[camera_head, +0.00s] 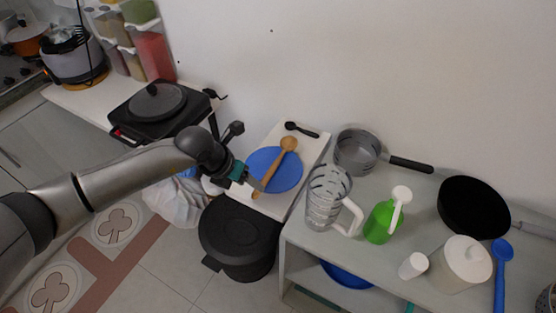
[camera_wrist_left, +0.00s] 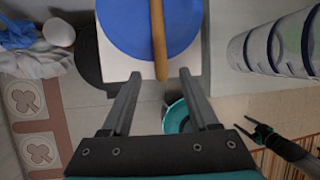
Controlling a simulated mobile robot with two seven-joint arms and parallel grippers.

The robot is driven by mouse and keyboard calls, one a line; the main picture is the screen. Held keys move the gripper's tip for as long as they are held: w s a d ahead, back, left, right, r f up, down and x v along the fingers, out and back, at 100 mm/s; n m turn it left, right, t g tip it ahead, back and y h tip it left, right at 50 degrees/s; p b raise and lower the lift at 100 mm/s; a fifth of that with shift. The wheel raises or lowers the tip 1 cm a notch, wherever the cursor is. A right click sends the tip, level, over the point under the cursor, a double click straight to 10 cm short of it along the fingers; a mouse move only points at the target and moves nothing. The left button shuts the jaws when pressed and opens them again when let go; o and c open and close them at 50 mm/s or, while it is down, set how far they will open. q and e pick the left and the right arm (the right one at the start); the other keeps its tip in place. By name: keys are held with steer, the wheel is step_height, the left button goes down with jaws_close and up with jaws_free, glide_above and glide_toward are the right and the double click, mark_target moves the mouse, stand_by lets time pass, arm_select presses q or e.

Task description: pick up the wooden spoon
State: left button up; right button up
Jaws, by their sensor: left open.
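The wooden spoon (camera_head: 289,145) lies across a round blue plate (camera_head: 290,178), its bowl toward the wall and its handle toward my left gripper (camera_head: 257,182). In the left wrist view the spoon's handle (camera_wrist_left: 158,40) points down between the open fingers of my left gripper (camera_wrist_left: 160,85). The spoon's bowl is outside the wrist view.
The plate rests on a white surface (camera_head: 318,149) with a small black spoon (camera_head: 301,129) behind it. A clear measuring jug (camera_head: 325,198) and grey pan (camera_head: 356,151) stand to the right. A black bin (camera_head: 239,235) is below, and a black hotplate (camera_head: 157,111) is left.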

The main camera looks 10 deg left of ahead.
mark_target(255, 190)
arm_select(q)
steer(key=shift+x, duration=2.05)
steer(key=shift+w+d+r, duration=0.1)
steer(key=shift+c, duration=0.3)
jaws_close()
